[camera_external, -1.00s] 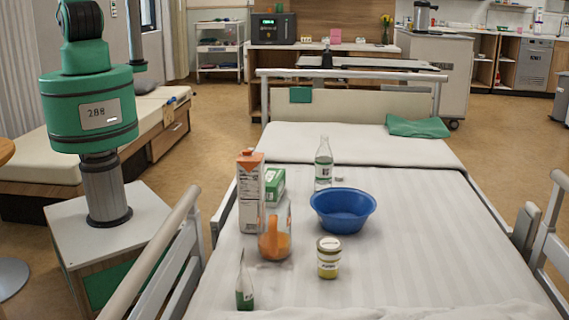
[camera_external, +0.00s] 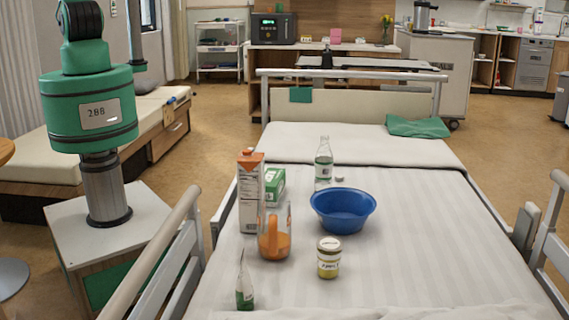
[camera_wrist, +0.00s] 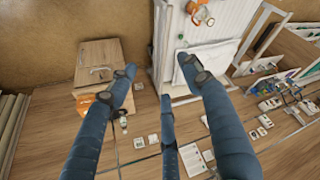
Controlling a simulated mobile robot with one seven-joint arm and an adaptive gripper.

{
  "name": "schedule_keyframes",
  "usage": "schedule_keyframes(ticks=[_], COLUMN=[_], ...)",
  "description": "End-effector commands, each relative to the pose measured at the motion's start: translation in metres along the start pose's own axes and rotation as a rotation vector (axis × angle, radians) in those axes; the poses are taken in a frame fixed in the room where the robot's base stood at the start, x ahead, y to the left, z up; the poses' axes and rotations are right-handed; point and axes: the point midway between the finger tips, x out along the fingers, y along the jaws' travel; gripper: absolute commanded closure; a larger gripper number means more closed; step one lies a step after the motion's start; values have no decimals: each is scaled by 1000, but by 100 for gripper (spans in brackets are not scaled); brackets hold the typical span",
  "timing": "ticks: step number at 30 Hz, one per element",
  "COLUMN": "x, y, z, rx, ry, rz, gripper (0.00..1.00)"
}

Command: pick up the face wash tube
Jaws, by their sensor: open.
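A white tube with a green lower part (camera_external: 244,291), which looks like the face wash tube, stands near the front left of the bed in the external view. Its lettering is too small to read. I cannot pick it out for certain in the wrist view. My gripper (camera_wrist: 158,78) shows in the wrist view with its blue fingers spread and nothing between them. It is apart from the bed items, high above the floor. The gripper itself does not show in the external view, where only part of my green arm stands at the left.
Behind the tube on the bed (camera_external: 420,250) are a pitcher with orange drink (camera_external: 274,243), a carton (camera_external: 250,195), a green-and-white box (camera_external: 274,186), a labelled jar (camera_external: 329,258), a blue bowl (camera_external: 343,210) and a clear bottle (camera_external: 323,165). A bed rail (camera_external: 150,250) runs along the left.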

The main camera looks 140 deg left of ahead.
Motion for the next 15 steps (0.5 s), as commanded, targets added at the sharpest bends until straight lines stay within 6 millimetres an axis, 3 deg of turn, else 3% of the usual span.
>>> schedule_keyframes(ticks=[15], x=[35], y=[-6], z=[-105], rx=[104], ry=[-74], rz=[3], gripper=[50])
